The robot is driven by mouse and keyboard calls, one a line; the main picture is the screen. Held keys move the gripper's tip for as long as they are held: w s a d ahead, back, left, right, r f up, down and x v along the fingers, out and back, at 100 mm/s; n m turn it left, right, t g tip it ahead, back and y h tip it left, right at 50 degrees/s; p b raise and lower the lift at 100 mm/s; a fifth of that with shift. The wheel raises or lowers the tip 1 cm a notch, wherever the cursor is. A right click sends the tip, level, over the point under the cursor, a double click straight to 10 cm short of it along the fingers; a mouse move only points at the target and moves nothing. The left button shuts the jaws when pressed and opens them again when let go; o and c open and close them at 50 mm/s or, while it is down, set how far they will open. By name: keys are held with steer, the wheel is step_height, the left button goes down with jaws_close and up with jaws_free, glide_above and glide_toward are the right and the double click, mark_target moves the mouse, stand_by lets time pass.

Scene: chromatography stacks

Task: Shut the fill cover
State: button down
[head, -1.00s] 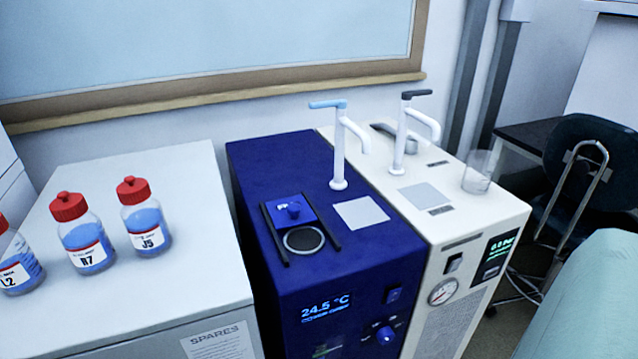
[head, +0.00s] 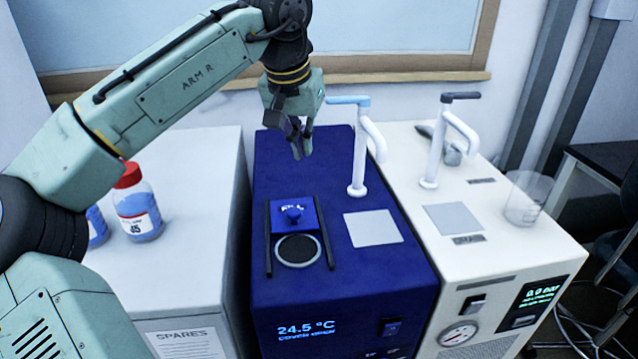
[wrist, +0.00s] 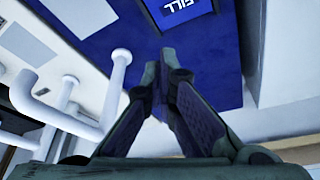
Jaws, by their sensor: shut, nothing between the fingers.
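The fill cover (head: 293,214) is a small blue sliding plate with a round blue knob (head: 292,212), on top of the blue unit (head: 390,275). It sits between two dark rails (head: 325,232), behind the round dark fill opening (head: 298,250), which is uncovered. The unit's display reads 24.5 °C, with smaller text below it. My gripper (head: 300,153) is above the rear of the blue unit, behind the cover and apart from it. Its fingers are shut and empty. In the wrist view, part of the cover (wrist: 180,8) with its FILL lettering shows at the top edge, beyond my fingertips (wrist: 166,52).
A white tap with a light blue handle (head: 358,150) stands just right of my gripper. A cream unit (head: 480,240) with a grey-handled tap and a glass beaker (head: 527,198) is at right. Bottles (head: 136,205) stand on the white cabinet at left.

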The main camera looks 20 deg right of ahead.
steer(key=p, duration=0.1)
glide_above(303, 213)
steer(key=w+d, duration=0.3)
steer(key=f, duration=0.8)
steer(key=shift+s+a+f, duration=0.15)
steer(key=shift+a+f, duration=0.1)
steer(key=shift+f, duration=0.05)
steer(key=shift+s+a+f+p, duration=0.2)
steer(key=shift+s+a+p, duration=0.1)
steer(key=shift+s+a, duration=0.25)
steer(key=shift+s+a+f+p, duration=0.2)
steer(key=shift+s+a+p, duration=0.1)
steer(key=shift+s+a, duration=0.2)
steer(key=shift+s+a+f, duration=0.2)
steer(key=shift+s+f, duration=0.05)
steer(key=shift+s, duration=0.05)
